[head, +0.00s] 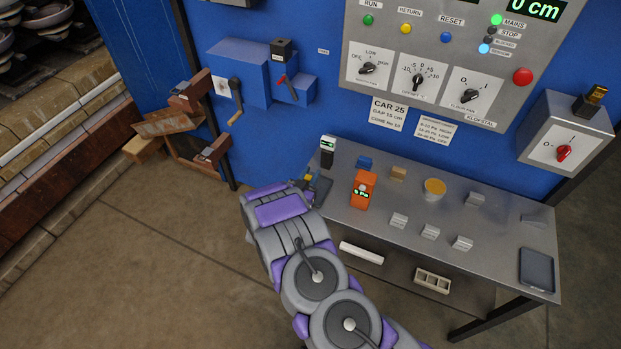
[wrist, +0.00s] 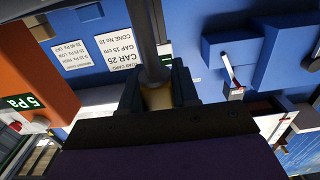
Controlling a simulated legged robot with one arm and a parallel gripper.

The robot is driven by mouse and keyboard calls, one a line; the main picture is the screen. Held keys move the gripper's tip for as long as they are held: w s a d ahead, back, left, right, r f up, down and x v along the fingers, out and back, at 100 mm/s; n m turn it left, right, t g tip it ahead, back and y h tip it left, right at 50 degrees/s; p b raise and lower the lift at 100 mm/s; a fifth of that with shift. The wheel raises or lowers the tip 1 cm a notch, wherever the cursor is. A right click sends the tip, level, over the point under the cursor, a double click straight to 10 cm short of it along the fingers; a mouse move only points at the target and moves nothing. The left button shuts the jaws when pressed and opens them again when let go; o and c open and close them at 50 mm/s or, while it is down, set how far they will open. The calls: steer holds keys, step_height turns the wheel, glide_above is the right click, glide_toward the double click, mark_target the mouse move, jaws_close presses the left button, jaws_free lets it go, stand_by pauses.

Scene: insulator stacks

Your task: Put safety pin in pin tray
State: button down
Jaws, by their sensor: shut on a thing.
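My gripper (head: 308,183) is over the left end of the grey metal table in the head view. In the wrist view my gripper (wrist: 157,92) is shut around a grey rod with a yellowish part between the jaws, which looks like the safety pin (wrist: 149,40). The rod's far end is out of frame. A flat dark tray (head: 537,269) lies at the table's right end; it looks empty, and I cannot tell for sure that it is the pin tray. Another dark flat piece (head: 322,190) is partly hidden beside my gripper.
An orange meter (head: 363,190) stands just right of my gripper, also close in the wrist view (wrist: 32,85). A black-and-white device (head: 327,151) stands behind. A yellow-topped cup (head: 434,189) and several small grey blocks (head: 430,231) occupy the table (head: 490,262). A blue panel rises behind.

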steer(key=shift+d+f, duration=0.1)
steer(key=shift+f, duration=0.4)
steer(key=shift+d, duration=0.3)
steer(key=c, duration=1.3)
jaws_free()
steer(key=o, duration=0.5)
steer(key=shift+a, duration=0.15)
steer(key=shift+c, duration=0.2)
steer(key=shift+a, duration=0.1)
steer(key=shift+r, duration=0.1)
steer(key=v, duration=1.2)
steer(key=shift+p, duration=0.35)
